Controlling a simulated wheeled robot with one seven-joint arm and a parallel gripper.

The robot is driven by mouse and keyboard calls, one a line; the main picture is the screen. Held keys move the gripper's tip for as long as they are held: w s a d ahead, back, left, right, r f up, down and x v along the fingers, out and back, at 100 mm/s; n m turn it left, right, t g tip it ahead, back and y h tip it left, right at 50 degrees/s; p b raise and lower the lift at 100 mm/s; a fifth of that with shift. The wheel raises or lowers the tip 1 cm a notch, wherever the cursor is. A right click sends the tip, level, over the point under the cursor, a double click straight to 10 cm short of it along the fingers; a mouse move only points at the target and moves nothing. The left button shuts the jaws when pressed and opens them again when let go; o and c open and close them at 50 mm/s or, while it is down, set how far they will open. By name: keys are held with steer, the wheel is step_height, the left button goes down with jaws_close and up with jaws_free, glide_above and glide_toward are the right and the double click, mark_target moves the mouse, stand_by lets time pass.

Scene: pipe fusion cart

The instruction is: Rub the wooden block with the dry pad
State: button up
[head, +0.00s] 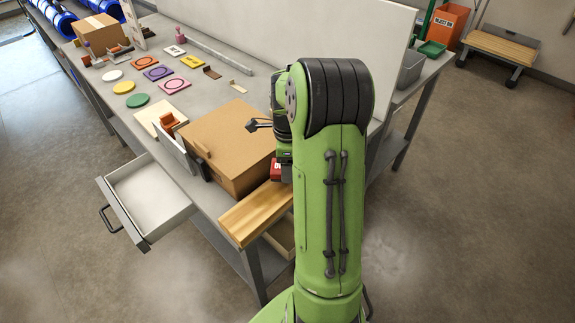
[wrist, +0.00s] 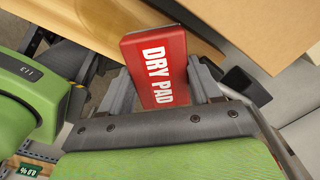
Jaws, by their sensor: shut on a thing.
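The dry pad (wrist: 156,68) is a red block with white "DRY PAD" lettering, seen in the wrist view. My gripper (wrist: 165,80) is shut on it, with one grey finger on each side. In the head view a bit of the red pad (head: 276,171) shows beside my green arm, which hides most of my gripper. The wooden block (head: 250,211) is a long light-brown bar at the table's near edge, in front of the cardboard box. It also shows in the wrist view (wrist: 100,15), behind the pad. I cannot tell whether pad and wood touch.
A closed cardboard box (head: 228,143) stands right behind the wooden block. An open white drawer (head: 150,195) juts from the table's left side. Coloured discs and square cards lie farther back on the grey table (head: 205,88). A pale upright panel (head: 335,38) borders the right side.

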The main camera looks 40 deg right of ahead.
steer(key=shift+r+p, duration=0.8)
steer(key=shift+r, duration=0.6)
step_height(320, 180, up, 3)
steer(key=p, duration=0.2)
steer(key=shift+r+p, duration=0.15)
steer(key=shift+p, duration=0.2)
steer(key=shift+f, duration=0.2)
